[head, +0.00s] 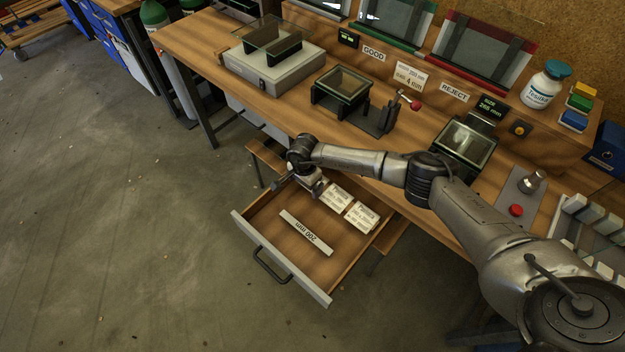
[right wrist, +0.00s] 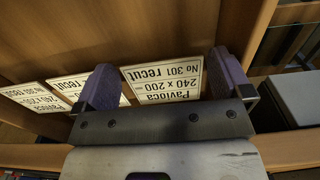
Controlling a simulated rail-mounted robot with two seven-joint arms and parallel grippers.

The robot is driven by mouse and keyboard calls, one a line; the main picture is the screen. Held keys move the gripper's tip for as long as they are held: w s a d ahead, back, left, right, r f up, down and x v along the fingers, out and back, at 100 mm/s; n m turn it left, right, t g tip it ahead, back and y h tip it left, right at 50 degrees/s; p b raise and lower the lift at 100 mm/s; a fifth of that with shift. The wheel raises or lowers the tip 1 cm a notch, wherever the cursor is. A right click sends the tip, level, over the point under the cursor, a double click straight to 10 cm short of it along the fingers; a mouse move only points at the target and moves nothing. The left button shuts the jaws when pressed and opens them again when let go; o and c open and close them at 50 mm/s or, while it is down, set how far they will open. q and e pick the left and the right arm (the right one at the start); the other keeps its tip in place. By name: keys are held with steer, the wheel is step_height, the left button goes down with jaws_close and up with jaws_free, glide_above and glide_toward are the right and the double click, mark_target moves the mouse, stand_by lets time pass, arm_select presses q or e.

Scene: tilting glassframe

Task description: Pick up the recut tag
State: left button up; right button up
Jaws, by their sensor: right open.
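The recut tag (right wrist: 165,80) is a pale card with dark print reading "Pavloca 240 x 200 mm No 301 recut", upside down in the right wrist view. It lies in the open wooden drawer (head: 268,217). My right gripper (right wrist: 166,82) is open, its two purple-padded fingers on either side of the tag in that view; I cannot tell whether they touch it. In the head view my right gripper (head: 315,188) is over the back left of the drawer and largely hides this tag. My left gripper is not in view.
Two similar tags, a middle one (head: 337,197) and a right one (head: 361,215), lie beside it in the drawer. A "200 mm" strip (head: 306,232) lies nearer the drawer front. The workbench edge (head: 265,120) runs just behind the drawer. The drawer's front half is mostly clear.

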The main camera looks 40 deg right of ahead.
steer(key=shift+f+b, duration=0.25)
steer(key=shift+b, duration=0.1)
stand_by(0.3)
steer(key=c, duration=0.6)
